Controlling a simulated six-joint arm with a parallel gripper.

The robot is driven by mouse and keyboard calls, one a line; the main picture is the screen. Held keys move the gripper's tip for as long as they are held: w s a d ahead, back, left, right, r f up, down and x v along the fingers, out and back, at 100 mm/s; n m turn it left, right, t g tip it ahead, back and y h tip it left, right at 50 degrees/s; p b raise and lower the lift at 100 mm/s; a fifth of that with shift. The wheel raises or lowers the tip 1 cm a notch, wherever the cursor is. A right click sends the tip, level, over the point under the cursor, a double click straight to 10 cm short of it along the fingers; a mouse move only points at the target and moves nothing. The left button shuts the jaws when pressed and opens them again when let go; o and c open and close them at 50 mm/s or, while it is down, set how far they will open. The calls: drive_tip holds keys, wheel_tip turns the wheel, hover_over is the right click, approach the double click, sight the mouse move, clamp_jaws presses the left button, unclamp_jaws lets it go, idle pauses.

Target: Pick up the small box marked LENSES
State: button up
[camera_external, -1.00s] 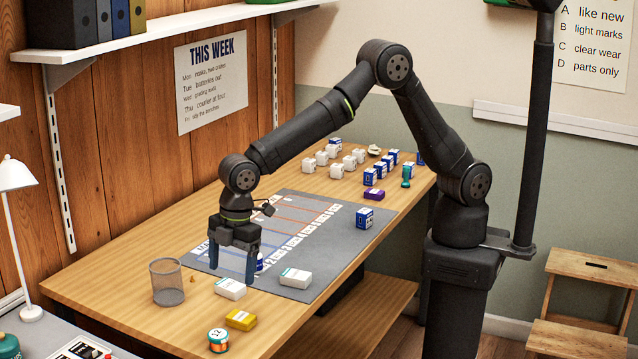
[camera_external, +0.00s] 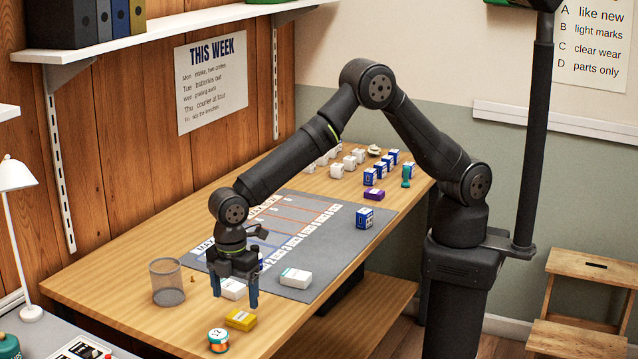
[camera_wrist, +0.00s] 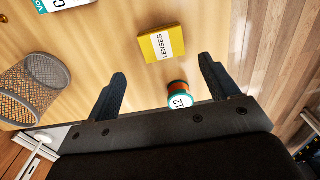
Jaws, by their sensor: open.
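The small yellow box marked LENSES (camera_wrist: 162,44) lies flat on the wooden table, its white label readable in the wrist view. In the external view the yellow box (camera_external: 241,320) is near the table's front edge. My gripper (camera_external: 236,302) is open and empty, pointing down just behind and above the box. In the wrist view my gripper's two fingers (camera_wrist: 163,88) are spread wide, and the box shows between and beyond their tips, apart from them.
A copper spool with a teal rim (camera_external: 218,340) stands close beside the yellow box. A white box (camera_external: 233,290) is partly hidden behind my gripper. Another white box (camera_external: 295,278) lies on the grey mat (camera_external: 340,240). A mesh cup (camera_external: 167,283) stands to the left.

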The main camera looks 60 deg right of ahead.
sight(241, 316)
drive_tip(key=f, duration=0.5)
drive_tip(key=shift+s+d+f, duration=0.25)
drive_tip(key=shift+d+f, duration=0.1)
drive_tip(key=shift+d, duration=0.05)
drive_tip(key=c, duration=1.1)
